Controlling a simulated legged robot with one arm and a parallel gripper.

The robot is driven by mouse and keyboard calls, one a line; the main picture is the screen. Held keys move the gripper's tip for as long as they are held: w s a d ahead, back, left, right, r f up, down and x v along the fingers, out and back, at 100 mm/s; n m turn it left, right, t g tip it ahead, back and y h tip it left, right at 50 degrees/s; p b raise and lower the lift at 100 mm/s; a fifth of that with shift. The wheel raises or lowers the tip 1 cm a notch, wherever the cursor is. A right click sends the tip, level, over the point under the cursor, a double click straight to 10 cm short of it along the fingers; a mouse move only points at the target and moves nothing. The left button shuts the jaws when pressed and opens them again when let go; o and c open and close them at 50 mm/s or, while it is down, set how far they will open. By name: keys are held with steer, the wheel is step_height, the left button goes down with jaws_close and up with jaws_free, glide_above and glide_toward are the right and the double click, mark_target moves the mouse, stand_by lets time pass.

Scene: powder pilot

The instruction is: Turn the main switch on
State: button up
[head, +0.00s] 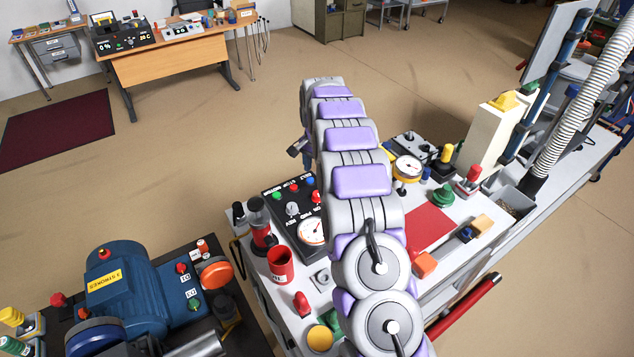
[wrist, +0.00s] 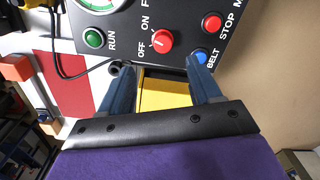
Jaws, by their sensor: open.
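The red rotary knob (wrist: 162,42) with ON and OFF lettering sits at the edge of a black control panel (wrist: 180,18) in the wrist view. Its pale mark appears to face the OFF label. The word MAIN is not readable. In the head view the red knob (head: 316,197) shows at the panel's right side, beside my arm. My gripper (wrist: 157,68) is open, its two blue fingers apart and pointing toward the panel. The knob lies just beyond the fingertips, roughly between them, and no contact shows.
A green RUN button (wrist: 94,39), red STOP button (wrist: 212,22) and blue BELT button (wrist: 200,55) surround the knob. A black cable (wrist: 62,60) loops nearby. A red cup (head: 280,265) and a gauge (head: 312,231) stand close. Open floor (head: 200,160) lies beyond the bench.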

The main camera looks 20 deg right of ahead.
step_height(320, 180, up, 6)
glide_above(318, 193)
steer(key=s, duration=0.1)
steer(key=shift+r, duration=0.75)
steer(key=shift+a, duration=0.1)
steer(key=f+n+b, duration=0.3)
steer(key=f+n, duration=0.2)
steer(key=f, duration=0.1)
steer(key=f+n+b, duration=0.4)
steer(key=f+n, duration=0.2)
steer(key=f, duration=0.1)
steer(key=f+n+b, duration=0.3)
steer(key=f+n, duration=0.3)
steer(key=shift+w+f+b, duration=0.15)
steer(key=shift+w+b, duration=0.25)
